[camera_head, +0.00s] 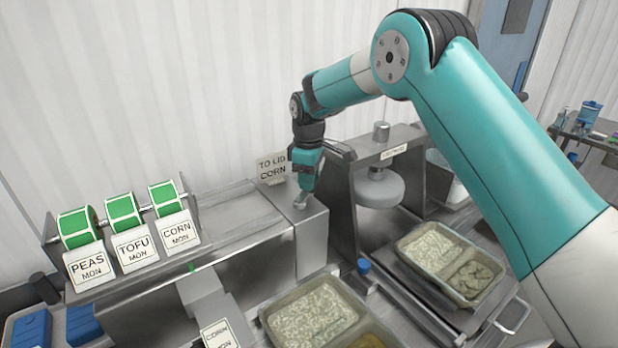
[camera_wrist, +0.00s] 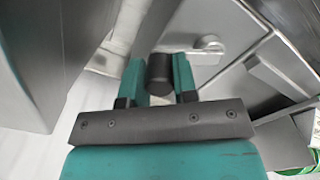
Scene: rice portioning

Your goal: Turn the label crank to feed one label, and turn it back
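My gripper (camera_head: 303,192) points down at the right end of the label dispenser (camera_head: 312,240). In the wrist view its two teal fingers (camera_wrist: 158,76) stand close on either side of a dark round knob (camera_wrist: 159,68), which looks like the crank handle. I see no clear gap between fingers and knob, so the gripper looks shut on it. In the head view the crank is mostly hidden by the gripper. Three green label rolls, PEAS (camera_head: 77,227), TOFU (camera_head: 123,211) and CORN (camera_head: 165,198), sit on a rod at the dispenser's left.
A press-like machine (camera_head: 378,185) stands right of the dispenser. A tray of food (camera_head: 448,250) sits at its base, and another (camera_head: 315,315) is in front. A CORN MON card (camera_head: 220,335) is at the bottom. A TO LID CORN sign (camera_head: 272,168) stands behind. Blue items (camera_head: 32,330) lie at lower left.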

